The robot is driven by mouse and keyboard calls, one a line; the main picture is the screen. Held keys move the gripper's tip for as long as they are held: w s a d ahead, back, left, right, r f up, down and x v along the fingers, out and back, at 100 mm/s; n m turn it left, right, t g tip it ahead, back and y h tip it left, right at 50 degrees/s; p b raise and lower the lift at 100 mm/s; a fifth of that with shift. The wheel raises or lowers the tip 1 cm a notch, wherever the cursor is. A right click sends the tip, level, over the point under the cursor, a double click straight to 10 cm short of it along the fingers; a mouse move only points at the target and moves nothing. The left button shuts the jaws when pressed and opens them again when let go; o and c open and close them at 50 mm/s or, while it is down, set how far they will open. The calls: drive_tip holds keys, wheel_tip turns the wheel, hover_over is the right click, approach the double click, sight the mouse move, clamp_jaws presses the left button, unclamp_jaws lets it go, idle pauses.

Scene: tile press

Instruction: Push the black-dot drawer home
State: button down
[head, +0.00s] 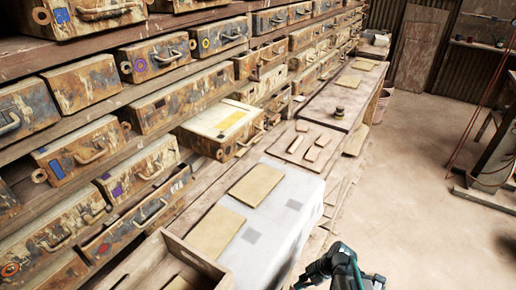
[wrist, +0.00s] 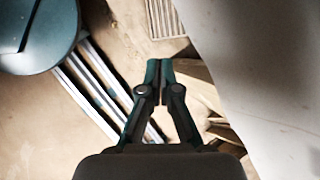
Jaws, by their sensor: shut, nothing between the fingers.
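In the head view, a wide rack of worn drawers fills the left side. One drawer (head: 216,120) stands out from the rack, with a pale top and a yellow patch. A shallow drawer (head: 138,225) below left also stands partly out. In the head view, my teal and black wrist shows at the bottom right, well apart from the drawers.
A pale-covered bench (head: 285,222) with two tan slabs (head: 256,184) lies between my gripper and the rack. A wooden tray (head: 190,262) is at the bottom left of it. A longer bench (head: 325,100) runs back along the rack. The floor (head: 412,165) at right is open.

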drive_tip(key=w+d+r+m+t+y+b, duration=0.1)
drive_tip(key=w+d+r+m+t, duration=0.15)
drive_tip(key=w+r, duration=0.45)
drive_tip(key=w+d+r+m+t+y, duration=0.1)
drive_tip(key=w+r+m+t+y, duration=0.25)
drive_tip(key=r, duration=0.65)
drive_tip(key=w+a+r+m+t+y+b, duration=0.1)
drive_tip(key=w+a+r+m+y, duration=0.1)
drive_tip(key=r, duration=0.8)
drive_tip(key=w+a+r+m+t+y, duration=0.1)
drive_tip(key=a+r+m+t, duration=0.15)
drive_tip(key=r, duration=0.75)
drive_tip(key=w+a+r+m+y+b, duration=0.1)
drive_tip(key=w+a+r+m+y, duration=0.15)
drive_tip(key=r, duration=0.65)
drive_tip(key=p+x, duration=0.7)
drive_tip(key=x, duration=0.6)
drive_tip(key=shift+a+f+h+p, duration=0.25)
drive_tip(key=shift+h+p, duration=0.1)
drive_tip(key=shift+h, duration=0.05)
